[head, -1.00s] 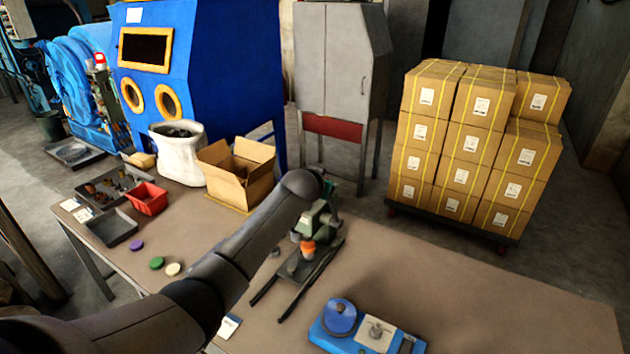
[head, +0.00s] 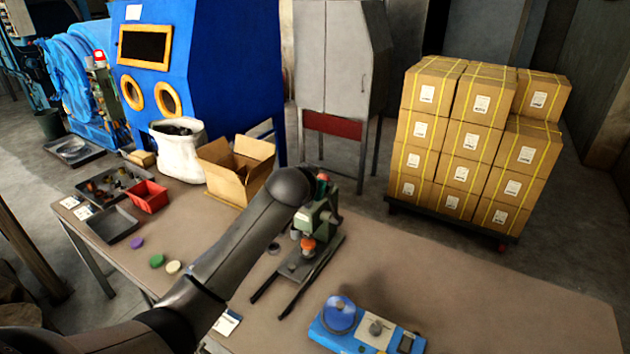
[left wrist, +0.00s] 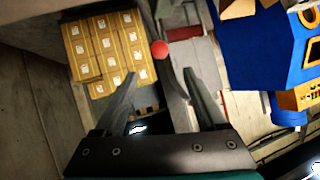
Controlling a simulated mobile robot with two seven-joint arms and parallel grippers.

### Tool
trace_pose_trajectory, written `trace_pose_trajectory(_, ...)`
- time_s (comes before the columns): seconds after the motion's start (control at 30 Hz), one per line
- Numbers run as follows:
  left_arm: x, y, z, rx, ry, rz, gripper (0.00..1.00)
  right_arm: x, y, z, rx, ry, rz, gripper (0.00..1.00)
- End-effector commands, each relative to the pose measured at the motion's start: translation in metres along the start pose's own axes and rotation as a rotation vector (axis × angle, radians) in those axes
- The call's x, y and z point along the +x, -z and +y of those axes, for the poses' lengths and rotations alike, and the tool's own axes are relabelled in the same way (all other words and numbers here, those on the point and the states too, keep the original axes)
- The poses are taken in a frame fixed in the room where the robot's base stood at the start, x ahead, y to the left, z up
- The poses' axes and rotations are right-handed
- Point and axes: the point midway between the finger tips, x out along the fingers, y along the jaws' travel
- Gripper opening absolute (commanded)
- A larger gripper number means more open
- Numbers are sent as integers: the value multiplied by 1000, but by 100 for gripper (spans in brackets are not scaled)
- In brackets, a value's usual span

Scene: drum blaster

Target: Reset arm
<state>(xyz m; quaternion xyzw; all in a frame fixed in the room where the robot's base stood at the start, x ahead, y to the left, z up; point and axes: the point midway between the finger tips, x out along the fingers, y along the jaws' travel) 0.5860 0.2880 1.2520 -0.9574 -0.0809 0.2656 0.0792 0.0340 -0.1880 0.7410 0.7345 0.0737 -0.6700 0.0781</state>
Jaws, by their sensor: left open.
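My left arm (head: 215,275) comes in from the lower left of the head view and reaches over the table toward a green press-like machine (head: 318,222) with an orange part. The gripper at its end is hidden there. In the left wrist view, my left gripper (left wrist: 172,80) has its two fingers spread apart, with nothing seen held between them. A red ball-shaped knob (left wrist: 160,49) shows beyond the fingertips. My right gripper is in neither view.
A blue device (head: 365,328) sits at the table's front. An open cardboard box (head: 238,168), a white sack (head: 180,150), a red bin (head: 148,197) and grey trays (head: 113,224) fill the left side. Coloured discs (head: 157,261) lie nearby. The table's right part (head: 500,300) is clear.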

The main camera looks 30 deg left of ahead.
Motion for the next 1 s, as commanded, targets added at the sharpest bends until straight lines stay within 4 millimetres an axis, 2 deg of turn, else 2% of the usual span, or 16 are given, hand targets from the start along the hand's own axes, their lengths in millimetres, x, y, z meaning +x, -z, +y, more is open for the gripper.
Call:
trace_pose_trajectory(0.33,0,-1,0,1,-1,-1,73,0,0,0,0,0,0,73)
trace_pose_trajectory(0.47,-5,-20,12,11,-19,-32,73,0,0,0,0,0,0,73)
trace_pose_trajectory(0.57,-18,-57,31,32,-50,-93,73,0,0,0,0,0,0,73)
trace_pose_trajectory(0.67,-40,-105,54,55,-93,-176,73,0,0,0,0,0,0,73)
trace_pose_trajectory(0.8,-82,-168,80,84,-151,-296,73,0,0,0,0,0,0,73)
trace_pose_trajectory(1.0,-153,-240,103,109,-223,-459,73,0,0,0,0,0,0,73)
